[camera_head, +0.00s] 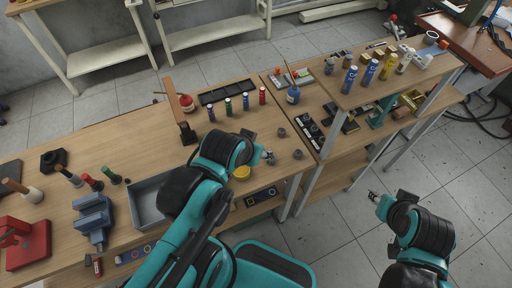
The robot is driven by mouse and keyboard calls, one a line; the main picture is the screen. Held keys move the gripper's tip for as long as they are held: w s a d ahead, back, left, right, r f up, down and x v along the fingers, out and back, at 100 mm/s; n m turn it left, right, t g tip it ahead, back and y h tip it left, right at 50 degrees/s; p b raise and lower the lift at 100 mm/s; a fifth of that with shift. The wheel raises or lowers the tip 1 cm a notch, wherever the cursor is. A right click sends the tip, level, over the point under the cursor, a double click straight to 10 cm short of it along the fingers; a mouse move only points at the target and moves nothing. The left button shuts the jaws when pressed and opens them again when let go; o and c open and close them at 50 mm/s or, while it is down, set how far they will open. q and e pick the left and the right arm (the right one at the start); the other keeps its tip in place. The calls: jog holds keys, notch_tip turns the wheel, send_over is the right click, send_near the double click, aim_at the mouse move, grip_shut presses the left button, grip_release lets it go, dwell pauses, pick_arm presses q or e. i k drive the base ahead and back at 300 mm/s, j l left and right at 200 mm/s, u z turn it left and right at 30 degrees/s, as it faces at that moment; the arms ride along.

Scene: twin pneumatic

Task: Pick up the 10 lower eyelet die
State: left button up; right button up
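Small dark grey round dies lie at the right end of the near workbench, one at the back (282,132) and one farther right (298,154). They are too small to read any size marking, so I cannot tell which is the 10 lower eyelet die. My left gripper (268,156) is low over the bench just left of the right die; its fingers are small and partly merge with what lies there, so its opening and any contact are unclear. My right gripper (374,196) is out over the floor, right of the bench, with no object visible at its fingertips.
A yellow round container (242,173) sits beside my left wrist. A blue bottle (293,95) and a black tray (226,92) stand farther back. A grey bin (148,205), blue vise (93,217) and red press (25,243) are left. A raised shelf (400,80) holds several spray cans.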

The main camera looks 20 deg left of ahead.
aim_at(298, 154)
jog(key=i+l+u, duration=0.15)
jog(key=u, duration=0.2)
jog(key=i+l+u, duration=0.15)
jog(key=l+u, duration=0.2)
jog(key=i+l+u, duration=0.1)
jog(key=l+u, duration=0.25)
